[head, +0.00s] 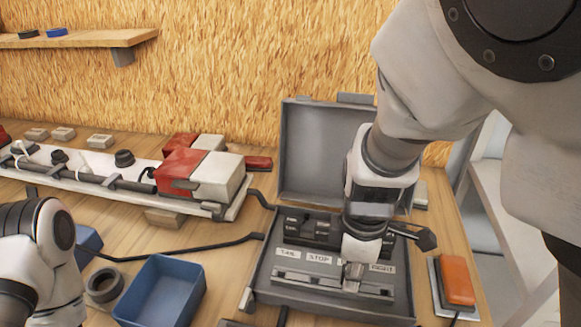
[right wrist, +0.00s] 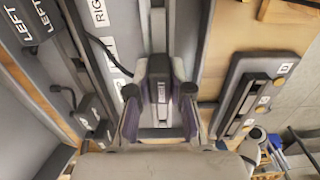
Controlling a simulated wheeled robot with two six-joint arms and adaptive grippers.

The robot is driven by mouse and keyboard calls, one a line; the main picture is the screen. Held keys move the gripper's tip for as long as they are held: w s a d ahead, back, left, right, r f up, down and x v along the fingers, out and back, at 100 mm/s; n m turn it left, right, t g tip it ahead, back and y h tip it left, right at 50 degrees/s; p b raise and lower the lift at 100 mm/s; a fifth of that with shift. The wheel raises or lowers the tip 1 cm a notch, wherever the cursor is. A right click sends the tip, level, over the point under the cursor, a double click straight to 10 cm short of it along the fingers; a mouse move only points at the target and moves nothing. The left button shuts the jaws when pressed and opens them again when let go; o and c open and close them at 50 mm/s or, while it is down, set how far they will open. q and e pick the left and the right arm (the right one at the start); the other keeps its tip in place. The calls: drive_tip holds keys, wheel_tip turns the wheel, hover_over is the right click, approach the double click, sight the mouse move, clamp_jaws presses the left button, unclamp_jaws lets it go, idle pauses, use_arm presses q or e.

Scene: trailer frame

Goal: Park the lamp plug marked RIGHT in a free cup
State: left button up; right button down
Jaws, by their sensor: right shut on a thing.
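A grey open case (head: 255,290) stands on the bench and holds a panel with TAIL, STOP and RIGHT labels (head: 382,268). My right gripper (head: 355,275) reaches down onto this panel beside the RIGHT label. In the right wrist view its fingers (right wrist: 160,92) are shut on a small grey piece (right wrist: 160,90); no marking on it is readable. Dark blocks marked LEFT (right wrist: 25,22) lie in the case. No plug readably marked RIGHT shows, and I cannot tell which things are cups. My left arm shows at the lower left; its gripper is out of the picture.
A blue bin (head: 160,290) and a tape roll (head: 104,286) stand left of the case. Behind them lies a long light bar with red and white lamps (head: 185,172). An orange block on a plate (head: 457,282) lies to the right. The case lid (head: 325,150) stands up behind.

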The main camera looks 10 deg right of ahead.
drive_tip(key=shift+f+b, duration=0.35)
drive_tip(key=shift+f, duration=0.1)
drive_tip(key=c, duration=0.6)
unclamp_jaws()
wheel_tip(320, 180, up, 7)
drive_tip(key=p, duration=0.6)
drive_tip(key=shift+r, duration=0.1)
